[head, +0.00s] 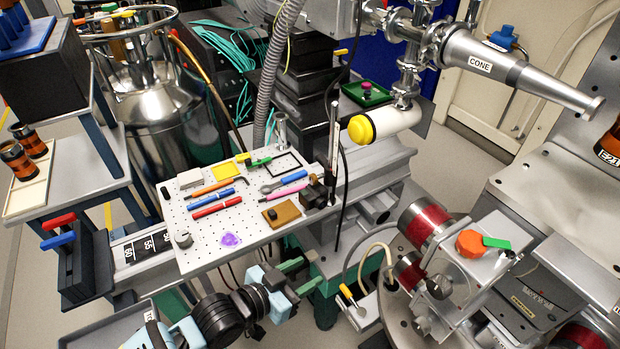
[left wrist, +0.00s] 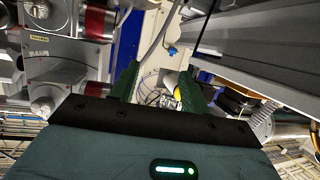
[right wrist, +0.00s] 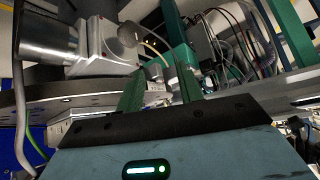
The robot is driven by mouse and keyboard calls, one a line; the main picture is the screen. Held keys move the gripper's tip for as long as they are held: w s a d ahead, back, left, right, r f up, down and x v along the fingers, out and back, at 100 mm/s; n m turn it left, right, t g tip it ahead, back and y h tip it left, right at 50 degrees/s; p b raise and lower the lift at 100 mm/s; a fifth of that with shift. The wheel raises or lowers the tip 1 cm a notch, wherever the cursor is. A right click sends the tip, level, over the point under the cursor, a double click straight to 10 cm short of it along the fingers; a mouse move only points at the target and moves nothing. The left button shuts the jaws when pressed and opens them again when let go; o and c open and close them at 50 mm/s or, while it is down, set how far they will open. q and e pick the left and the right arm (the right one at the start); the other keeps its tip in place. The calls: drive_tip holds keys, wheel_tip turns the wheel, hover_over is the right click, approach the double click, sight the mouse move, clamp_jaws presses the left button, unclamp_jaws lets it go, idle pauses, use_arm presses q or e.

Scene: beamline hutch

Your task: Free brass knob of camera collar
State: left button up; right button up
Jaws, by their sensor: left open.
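A small black camera-like block (head: 316,190) sits at the right edge of the perforated board, beside a thin upright post (head: 333,150). I cannot clearly make out its collar or a brass knob at this size. My left gripper (head: 301,275) is open and empty, in front of and below the board's front edge, apart from the block. Its two green fingers also show spread in the left wrist view (left wrist: 158,78). My right gripper shows only in the right wrist view (right wrist: 160,85), open with nothing between its fingers, pointing toward grey machinery and cables.
The perforated board (head: 200,250) carries pens, a hex key, a wrench and a brown block (head: 282,212). A yellow-capped white cylinder (head: 385,125) overhangs behind the post. A red-ringed motor assembly (head: 425,222) stands to the right. A black cable hangs beside the post.

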use_arm(q)
drive_tip(key=w+r+m+g+h, duration=0.1)
drive_tip(key=w+r+m, duration=0.2)
drive_tip(key=w+r, duration=0.35)
drive_tip(key=m+y+b, duration=0.1)
drive_tip(key=m+b, duration=0.1)
approach(311, 179)
drive_tip(key=w+d, duration=0.1)
drive_tip(key=shift+f+x, duration=0.2)
drive_tip(key=shift+x, duration=3.95)
use_arm(e)
drive_tip(key=shift+s+f+g, duration=0.15)
drive_tip(key=shift+s+f, duration=0.25)
drive_tip(key=shift+f, duration=0.3)
drive_tip(key=shift+s+f+g, duration=0.15)
drive_tip(key=shift+s+f, duration=0.25)
drive_tip(key=shift+f, duration=0.25)
